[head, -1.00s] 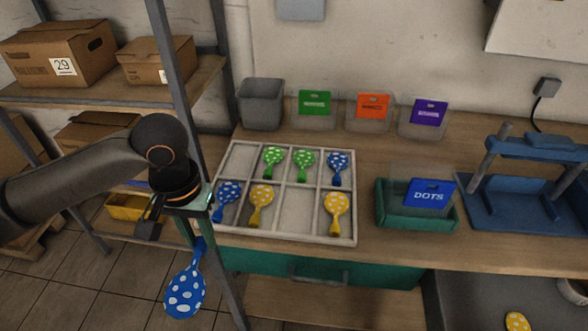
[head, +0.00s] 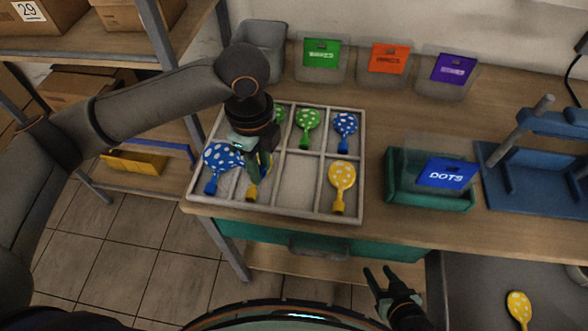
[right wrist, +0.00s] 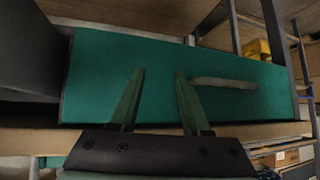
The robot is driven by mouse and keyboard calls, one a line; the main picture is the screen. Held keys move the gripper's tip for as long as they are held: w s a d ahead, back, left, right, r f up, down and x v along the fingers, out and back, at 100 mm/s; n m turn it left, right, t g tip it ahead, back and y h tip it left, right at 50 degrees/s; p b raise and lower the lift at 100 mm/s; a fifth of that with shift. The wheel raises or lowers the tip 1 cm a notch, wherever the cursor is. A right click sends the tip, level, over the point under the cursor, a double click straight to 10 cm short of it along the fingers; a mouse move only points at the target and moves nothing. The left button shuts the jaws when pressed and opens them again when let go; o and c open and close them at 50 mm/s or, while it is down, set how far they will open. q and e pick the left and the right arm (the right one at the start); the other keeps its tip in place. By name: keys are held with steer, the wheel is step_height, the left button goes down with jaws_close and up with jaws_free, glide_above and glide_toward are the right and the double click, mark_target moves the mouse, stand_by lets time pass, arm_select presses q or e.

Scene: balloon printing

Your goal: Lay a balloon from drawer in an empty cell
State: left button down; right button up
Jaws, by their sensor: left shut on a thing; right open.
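A pale tray (head: 290,208) of cells lies on the bench. Its back row shows green dotted balloons (head: 307,124) and a blue one (head: 345,128); its front row shows a yellow one (head: 342,178) at right and another (head: 252,191), partly covered. The front cell between the yellow ones looks empty. My left gripper (head: 258,165) is over the tray's left part, shut on a blue dotted balloon (head: 222,156) that overlaps the blue one in the front-left cell. The back-left cell is mostly hidden. My right gripper (head: 380,280) is open and empty; in the right wrist view its fingers (right wrist: 155,97) face the green drawer (right wrist: 110,85).
A green bin (head: 430,196) with a blue DOTS card stands right of the tray, beside a blue press (head: 525,205). Clear bins with green, orange and purple cards and a grey bin (head: 262,50) stand behind. A yellow balloon (head: 518,308) lies on the lower right surface.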

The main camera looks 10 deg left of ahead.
arm_select(q)
steer(key=d+m, duration=0.4)
steer(key=m, duration=0.6)
steer(key=m+b, duration=0.4)
glide_above(294, 206)
step_height(294, 206, down, 8)
steer(key=shift+r, duration=0.15)
steer(key=shift+f, duration=1.4)
steer(key=c, duration=0.5)
jaws_free()
steer(key=shift+c, duration=0.2)
steer(key=shift+r, duration=0.1)
